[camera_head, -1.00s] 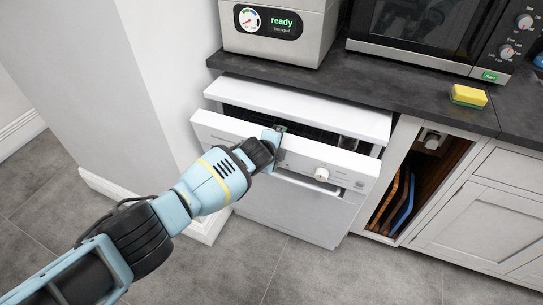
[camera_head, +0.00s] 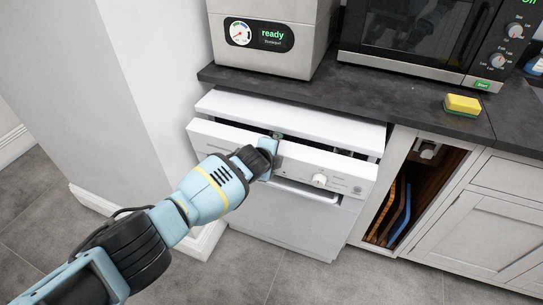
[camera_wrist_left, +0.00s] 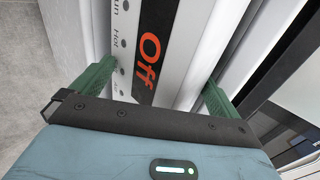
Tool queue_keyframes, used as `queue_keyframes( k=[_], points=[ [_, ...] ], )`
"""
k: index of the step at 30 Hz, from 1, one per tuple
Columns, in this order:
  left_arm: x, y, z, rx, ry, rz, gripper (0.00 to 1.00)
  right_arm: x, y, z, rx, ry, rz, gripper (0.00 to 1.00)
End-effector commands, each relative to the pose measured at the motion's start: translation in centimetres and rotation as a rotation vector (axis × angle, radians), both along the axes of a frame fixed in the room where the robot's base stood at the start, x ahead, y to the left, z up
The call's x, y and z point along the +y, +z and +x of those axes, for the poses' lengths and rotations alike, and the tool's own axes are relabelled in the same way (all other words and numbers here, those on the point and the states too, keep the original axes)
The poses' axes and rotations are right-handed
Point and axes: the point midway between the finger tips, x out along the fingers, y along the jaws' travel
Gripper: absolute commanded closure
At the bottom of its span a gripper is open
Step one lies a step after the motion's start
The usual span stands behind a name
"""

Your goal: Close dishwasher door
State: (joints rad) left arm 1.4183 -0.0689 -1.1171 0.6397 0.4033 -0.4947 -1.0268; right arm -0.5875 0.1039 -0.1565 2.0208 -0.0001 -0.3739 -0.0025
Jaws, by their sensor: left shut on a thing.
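The white dishwasher door (camera_head: 311,220) is almost upright, with a narrow dark gap between its top edge and the dishwasher's white top (camera_head: 290,118). Its panel carries a round knob (camera_head: 319,181) and a handle recess. My left gripper (camera_head: 271,152) is at the door's top edge, left of the knob. In the left wrist view, the green fingers of my left gripper (camera_wrist_left: 155,85) sit on either side of the door's top edge, which shows a red "Off" display (camera_wrist_left: 149,62). My right gripper is in neither view.
A dark countertop (camera_head: 390,97) lies above the dishwasher and carries a steel appliance (camera_head: 270,55), a microwave (camera_head: 410,35) and a yellow-green sponge (camera_head: 462,105). An open compartment with trays (camera_head: 398,210) is to the right. A white wall (camera_head: 150,100) stands at left.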

Motion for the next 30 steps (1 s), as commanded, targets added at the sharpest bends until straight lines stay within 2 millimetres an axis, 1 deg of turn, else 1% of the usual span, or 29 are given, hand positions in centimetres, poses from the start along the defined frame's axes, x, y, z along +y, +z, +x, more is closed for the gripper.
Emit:
queue_keyframes(
  k=[1, 2, 5, 8, 15, 22, 30],
  points=[
    [0.2, -0.7, -0.6, 0.015, 0.002, 0.007, 0.18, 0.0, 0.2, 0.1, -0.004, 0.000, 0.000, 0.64],
    [0.3, -0.5, -0.7, 0.014, 0.002, 0.007, 0.19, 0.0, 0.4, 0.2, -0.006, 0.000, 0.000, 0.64],
    [0.5, 0.4, -1.3, 0.011, 0.000, 0.008, 0.21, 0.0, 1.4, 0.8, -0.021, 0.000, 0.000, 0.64],
    [0.9, 1.7, -2.0, 0.004, 0.000, 0.007, 0.24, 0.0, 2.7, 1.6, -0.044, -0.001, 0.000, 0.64],
    [1.7, 4.2, -4.1, -0.008, -0.001, 0.000, 0.24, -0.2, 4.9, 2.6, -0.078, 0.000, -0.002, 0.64],
    [2.3, 4.9, -5.5, -0.003, 0.000, 0.000, 0.24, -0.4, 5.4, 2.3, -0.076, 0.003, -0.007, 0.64],
    [2.4, 4.9, -5.9, -0.002, 0.000, -0.001, 0.24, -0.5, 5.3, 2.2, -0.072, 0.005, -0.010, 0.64]
  ],
)
